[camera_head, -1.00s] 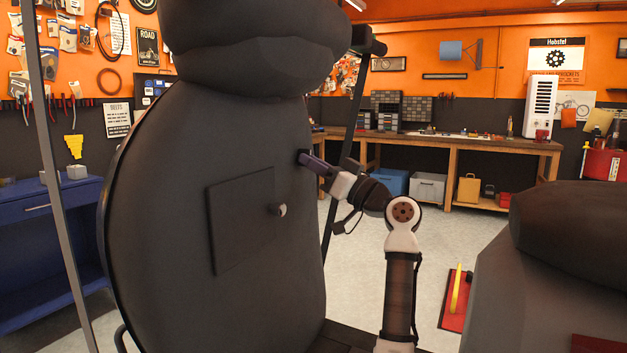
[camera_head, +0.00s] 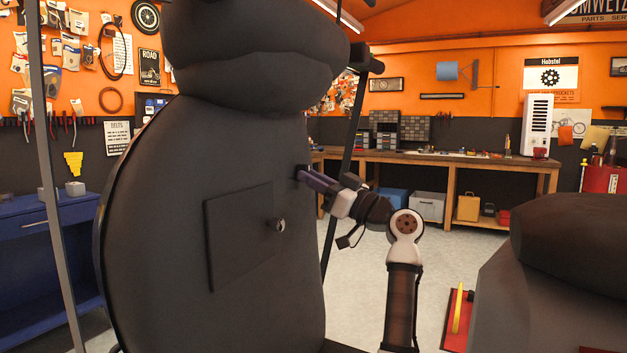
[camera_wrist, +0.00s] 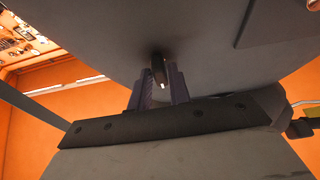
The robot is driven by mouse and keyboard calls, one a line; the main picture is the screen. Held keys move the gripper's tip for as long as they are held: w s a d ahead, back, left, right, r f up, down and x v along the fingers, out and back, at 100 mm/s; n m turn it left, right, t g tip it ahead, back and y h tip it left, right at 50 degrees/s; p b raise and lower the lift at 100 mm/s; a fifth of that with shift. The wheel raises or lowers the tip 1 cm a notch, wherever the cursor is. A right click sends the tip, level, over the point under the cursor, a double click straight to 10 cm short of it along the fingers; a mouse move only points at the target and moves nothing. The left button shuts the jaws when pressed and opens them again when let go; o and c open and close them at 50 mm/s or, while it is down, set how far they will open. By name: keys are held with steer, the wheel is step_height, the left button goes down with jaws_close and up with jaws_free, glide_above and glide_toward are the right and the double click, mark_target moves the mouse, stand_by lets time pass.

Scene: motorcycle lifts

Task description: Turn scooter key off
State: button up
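The scooter's large dark front body (camera_head: 165,180) fills the left of the head view. Its smooth dark panel also fills the top of the wrist view (camera_wrist: 110,35). A small dark key (camera_wrist: 158,68) with a pale tip sticks out of this panel in the wrist view. My gripper (camera_wrist: 160,88) has its purple fingers apart, one on each side of the key; I cannot tell whether they touch it. In the head view my gripper (camera_head: 305,176) is at the right edge of the body, and the key is too small or hidden there to make out.
A dark seat-like shape (camera_head: 570,240) stands at the right. A workbench (camera_head: 440,160) is behind. Pale floor lies open between.

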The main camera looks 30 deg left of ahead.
steer(key=o, duration=0.3)
steer(key=shift+m, duration=0.3)
